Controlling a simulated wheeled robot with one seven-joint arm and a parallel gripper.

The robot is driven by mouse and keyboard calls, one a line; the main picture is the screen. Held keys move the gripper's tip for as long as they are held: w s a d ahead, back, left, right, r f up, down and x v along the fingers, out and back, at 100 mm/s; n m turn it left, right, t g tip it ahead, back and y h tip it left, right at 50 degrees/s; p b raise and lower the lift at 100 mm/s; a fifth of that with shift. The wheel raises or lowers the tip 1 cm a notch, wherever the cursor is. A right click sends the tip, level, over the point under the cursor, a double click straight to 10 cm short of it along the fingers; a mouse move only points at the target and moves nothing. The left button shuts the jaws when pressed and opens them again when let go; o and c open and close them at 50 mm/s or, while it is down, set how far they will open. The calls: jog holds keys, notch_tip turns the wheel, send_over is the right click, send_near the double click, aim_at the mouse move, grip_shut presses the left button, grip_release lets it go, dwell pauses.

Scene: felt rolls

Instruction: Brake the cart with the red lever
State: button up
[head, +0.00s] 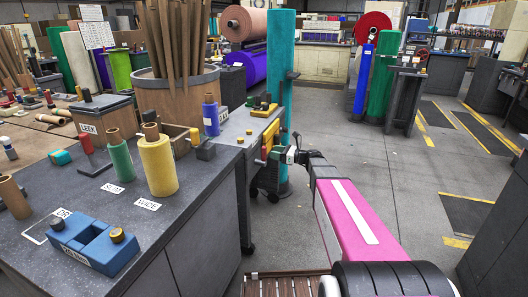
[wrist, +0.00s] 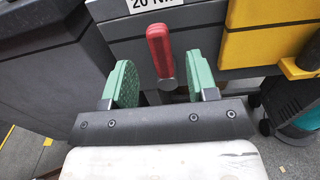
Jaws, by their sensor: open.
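In the wrist view the red lever (wrist: 159,50) stands upright on the front of the grey cart (wrist: 205,48), below a white label partly reading "20 N". My gripper (wrist: 164,76) is open, with one green finger on each side of the lever. Gaps show between the lever and both fingers, and nothing is held. In the head view my gripper (head: 279,155) is at the right side of the cart (head: 236,130), beside its yellow panel (head: 271,135).
A tall teal roll (head: 281,60) stands right behind the cart. The dark worktable (head: 150,215) on the left carries a yellow roll (head: 158,165), a green roll (head: 120,160) and a blue block (head: 95,245). The grey floor (head: 350,150) to the right is open.

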aim_at(266, 151)
jog(key=shift+x, duration=3.05)
grip_shut()
